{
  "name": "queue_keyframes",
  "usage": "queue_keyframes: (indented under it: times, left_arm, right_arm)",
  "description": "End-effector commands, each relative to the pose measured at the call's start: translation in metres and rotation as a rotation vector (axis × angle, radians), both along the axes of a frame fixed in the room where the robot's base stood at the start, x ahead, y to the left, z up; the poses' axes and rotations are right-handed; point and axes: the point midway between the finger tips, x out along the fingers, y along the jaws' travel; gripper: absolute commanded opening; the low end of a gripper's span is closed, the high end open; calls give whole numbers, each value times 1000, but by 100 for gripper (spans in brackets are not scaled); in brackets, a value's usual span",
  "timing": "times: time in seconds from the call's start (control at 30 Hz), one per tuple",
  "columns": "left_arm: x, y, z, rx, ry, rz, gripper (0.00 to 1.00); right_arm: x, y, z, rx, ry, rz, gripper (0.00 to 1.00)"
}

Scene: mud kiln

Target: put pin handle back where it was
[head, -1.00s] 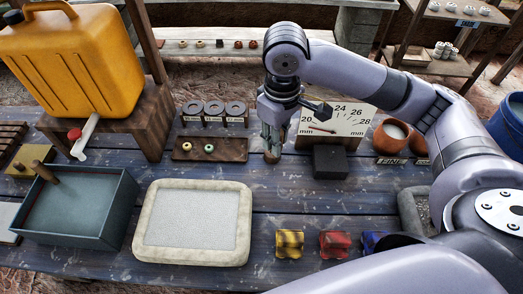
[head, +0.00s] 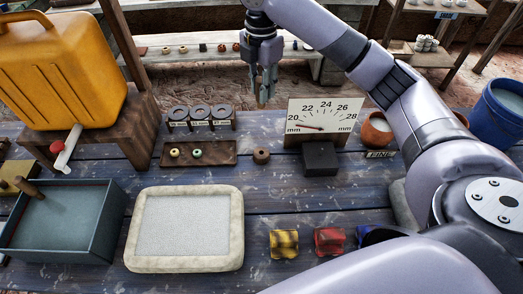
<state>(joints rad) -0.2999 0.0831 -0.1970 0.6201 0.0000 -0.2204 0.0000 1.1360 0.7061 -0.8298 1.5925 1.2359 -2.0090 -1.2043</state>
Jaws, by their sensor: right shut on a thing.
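My right gripper (head: 264,92) hangs pointing down above the far edge of the blue plank table. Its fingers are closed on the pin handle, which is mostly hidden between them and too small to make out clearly. A small brown ring-shaped piece (head: 261,156) with a dark hole sits on the table below the gripper, clear of it. My left gripper is not in view.
A dial gauge board (head: 330,112) and a black block (head: 320,158) stand right of the brown piece. A wooden tray (head: 218,153) with two beads lies left, before several dark discs (head: 200,114). A framed screen (head: 190,225) and coloured blocks (head: 284,243) lie nearer.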

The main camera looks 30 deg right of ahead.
Motion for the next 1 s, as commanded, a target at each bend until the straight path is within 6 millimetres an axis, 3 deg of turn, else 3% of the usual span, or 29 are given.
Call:
queue_keyframes:
  times: [0.13, 0.5, 1.0]
  left_arm:
    - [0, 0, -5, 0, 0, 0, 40]
    - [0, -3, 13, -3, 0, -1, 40]
    - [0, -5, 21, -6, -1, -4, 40]
  right_arm:
    - [-2, 0, -33, 3, 8, 7, 0]
    - [-1, -1, -126, -1, 6, 3, 0]
    - [-1, 0, -189, 0, 4, 3, 0]
